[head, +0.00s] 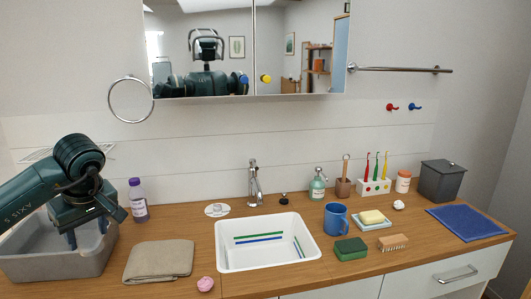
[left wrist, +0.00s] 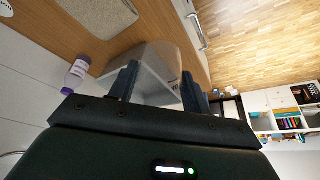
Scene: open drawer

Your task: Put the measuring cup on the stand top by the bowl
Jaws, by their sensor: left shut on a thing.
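No measuring cup, bowl or stand can be made out in either view. My left gripper (head: 90,236) points down at the grey tub (head: 55,262) at the left end of the counter, with its fingers over the tub's opening. The left wrist view shows the two fingers (left wrist: 160,90) apart, with the pale inside of the tub (left wrist: 150,75) behind them. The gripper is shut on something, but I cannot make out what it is. My right gripper is not in view.
A purple-capped bottle (head: 138,203) stands just right of the tub. A blue mug (head: 336,219), a green sponge (head: 350,249) and a soap dish (head: 371,222) are farther right.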

